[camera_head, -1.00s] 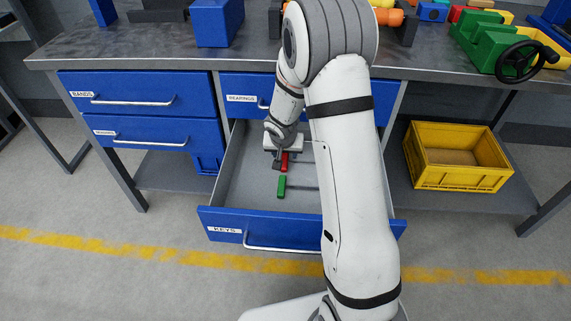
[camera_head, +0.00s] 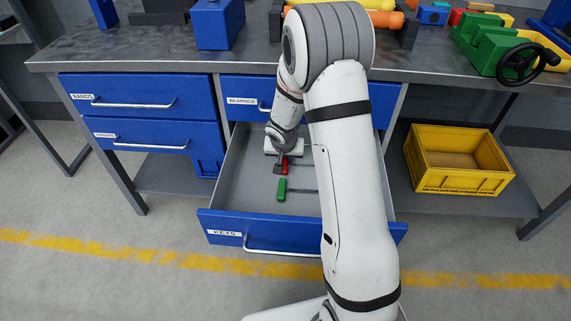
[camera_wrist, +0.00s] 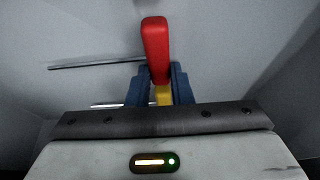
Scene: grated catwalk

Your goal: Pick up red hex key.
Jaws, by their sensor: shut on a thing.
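The red hex key (camera_head: 285,167) is in the open blue drawer labelled KEYS (camera_head: 272,232). In the wrist view its red handle (camera_wrist: 155,45) points away from the palm, its near end between my blue fingers. A thin metal rod (camera_wrist: 95,65) extends left from it. My gripper (camera_wrist: 158,88) is shut on this handle; it also shows inside the drawer in the head view (camera_head: 280,167). I cannot tell whether the key is clear of the drawer floor. A yellow piece (camera_wrist: 163,96) shows between the fingers, partly hidden.
A green-handled key (camera_head: 282,189) lies just in front of the red one. The drawer walls stand close around my gripper. The worktop (camera_head: 150,48) overhangs behind, with blue drawers (camera_head: 150,140) at left. A yellow crate (camera_head: 455,180) sits on the right shelf.

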